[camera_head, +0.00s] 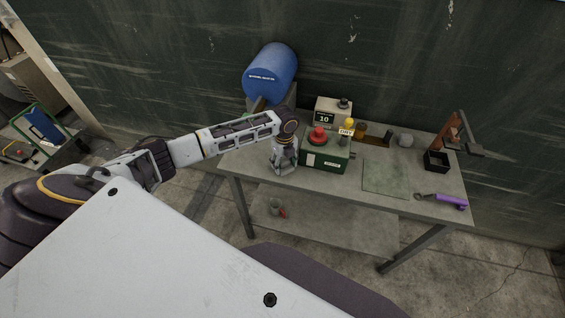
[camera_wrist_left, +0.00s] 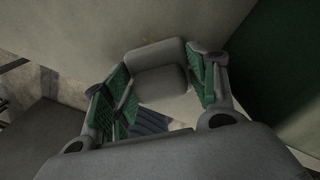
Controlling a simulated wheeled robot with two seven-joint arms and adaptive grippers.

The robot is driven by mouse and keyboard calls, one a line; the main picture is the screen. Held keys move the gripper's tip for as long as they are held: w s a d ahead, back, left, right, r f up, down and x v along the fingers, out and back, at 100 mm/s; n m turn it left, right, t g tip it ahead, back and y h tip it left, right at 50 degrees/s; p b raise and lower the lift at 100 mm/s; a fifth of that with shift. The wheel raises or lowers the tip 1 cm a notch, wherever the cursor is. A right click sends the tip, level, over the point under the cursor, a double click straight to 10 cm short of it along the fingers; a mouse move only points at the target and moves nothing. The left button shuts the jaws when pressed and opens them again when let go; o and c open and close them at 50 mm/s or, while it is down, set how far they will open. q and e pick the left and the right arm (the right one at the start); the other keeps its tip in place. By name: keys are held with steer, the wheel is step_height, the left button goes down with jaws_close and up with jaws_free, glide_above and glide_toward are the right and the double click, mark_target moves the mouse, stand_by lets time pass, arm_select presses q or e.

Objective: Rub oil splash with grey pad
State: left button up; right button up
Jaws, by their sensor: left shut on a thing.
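My left gripper (camera_head: 284,164) points down at the left part of the workbench top (camera_head: 244,160), just left of a green box (camera_head: 325,158). In the left wrist view, its green-lined fingers (camera_wrist_left: 160,88) are shut on the grey pad (camera_wrist_left: 157,54), a rounded grey block. The pad is at or just above the bench surface; I cannot tell if it touches. A small faint orange-brown mark (camera_wrist_left: 148,41) shows beside the pad's far edge and may be the oil splash. In the head view the gripper hides the pad. My right gripper is not in view.
The green box with its red knob (camera_head: 318,134) stands close right of the gripper. Behind are a blue drum (camera_head: 271,72) and a display box (camera_head: 333,110).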

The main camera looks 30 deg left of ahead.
mark_target(292, 168)
arm_select(q)
steer(key=shift+w+d, duration=0.15)
steer(key=shift+d, duration=0.45)
steer(key=shift+w+d, duration=0.15)
steer(key=shift+d, duration=0.45)
steer(key=shift+d+f, duration=0.1)
steer(key=shift+d, duration=0.5)
steer(key=shift+s+a, duration=0.2)
steer(key=shift+a, duration=0.85)
steer(key=shift+s+a, duration=0.15)
steer(key=shift+a, duration=0.9)
steer(key=shift+r, duration=0.2)
steer(key=shift+a, duration=0.1)
steer(key=shift+s+a+f, duration=0.1)
steer(key=shift+s+a, duration=0.15)
steer(key=shift+a, duration=0.7)
steer(key=shift+s+a+f, duration=0.1)
steer(key=shift+s+a, duration=0.15)
steer(key=shift+a, duration=0.65)
steer(key=shift+r, duration=0.2)
